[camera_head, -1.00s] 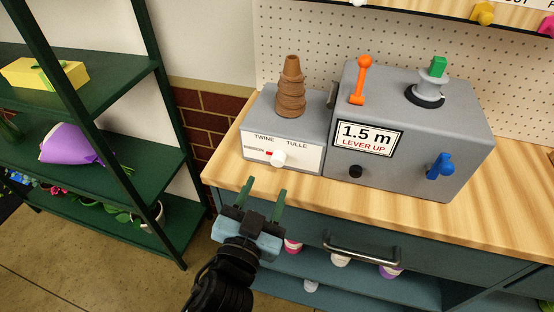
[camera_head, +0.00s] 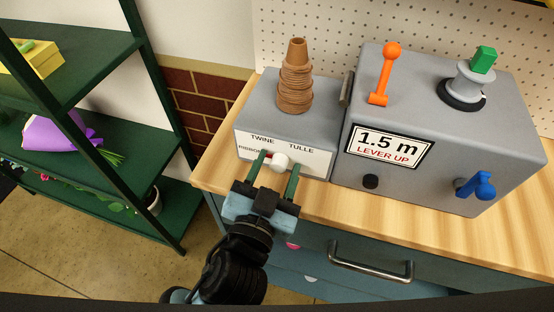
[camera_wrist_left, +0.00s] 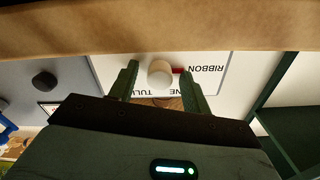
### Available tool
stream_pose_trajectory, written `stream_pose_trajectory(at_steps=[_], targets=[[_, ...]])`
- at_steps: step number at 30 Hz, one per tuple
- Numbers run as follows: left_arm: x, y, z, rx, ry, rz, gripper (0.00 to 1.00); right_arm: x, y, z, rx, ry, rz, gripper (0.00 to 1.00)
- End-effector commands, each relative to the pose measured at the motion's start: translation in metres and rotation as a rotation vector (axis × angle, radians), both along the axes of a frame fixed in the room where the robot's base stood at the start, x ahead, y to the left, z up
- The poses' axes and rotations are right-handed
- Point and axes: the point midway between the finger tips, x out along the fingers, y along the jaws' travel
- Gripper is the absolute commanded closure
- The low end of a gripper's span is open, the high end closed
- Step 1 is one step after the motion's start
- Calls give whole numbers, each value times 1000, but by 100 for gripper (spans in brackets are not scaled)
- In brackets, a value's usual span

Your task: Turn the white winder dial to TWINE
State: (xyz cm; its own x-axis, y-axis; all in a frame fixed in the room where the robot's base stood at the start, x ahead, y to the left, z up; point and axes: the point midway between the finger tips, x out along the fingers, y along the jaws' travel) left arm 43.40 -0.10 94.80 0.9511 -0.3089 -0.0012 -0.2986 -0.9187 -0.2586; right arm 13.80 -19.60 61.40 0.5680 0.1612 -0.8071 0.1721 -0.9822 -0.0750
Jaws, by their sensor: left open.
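The white winder dial (camera_head: 278,162) is a round knob on the white label plate (camera_head: 318,163) of the small grey box. It also shows in the left wrist view (camera_wrist_left: 160,73). Its red pointer (camera_wrist_left: 179,71) points at the word RIBBON. TWINE and TULLE are printed above the dial in the head view. My left gripper (camera_head: 275,174) is open, with one green finger on each side of the dial. It also shows in the left wrist view (camera_wrist_left: 157,84). I cannot tell whether the fingers touch the dial. My right gripper is not in view.
Brown stacked pots (camera_head: 295,82) stand on the small box. The larger grey machine (camera_head: 400,185) to the right carries an orange lever (camera_head: 386,72), a blue knob (camera_head: 478,186) and a sign reading 1.5 m, LEVER UP. A drawer handle (camera_head: 370,262) is below the wooden worktop (camera_head: 350,200).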

Motion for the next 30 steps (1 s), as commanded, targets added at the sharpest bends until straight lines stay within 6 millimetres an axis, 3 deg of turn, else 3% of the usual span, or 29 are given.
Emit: stream_pose_trajectory(at_steps=[4, 14, 23, 30], targets=[[0, 0, 0, 0, 0, 0, 53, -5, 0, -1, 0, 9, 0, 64], [0, 0, 0, 1, 0, 0, 96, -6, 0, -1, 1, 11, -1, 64], [1, 0, 1, 35, -12, 1, 96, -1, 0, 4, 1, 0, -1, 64], [1, 0, 4, 163, -55, 1, 96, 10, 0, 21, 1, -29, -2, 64]])
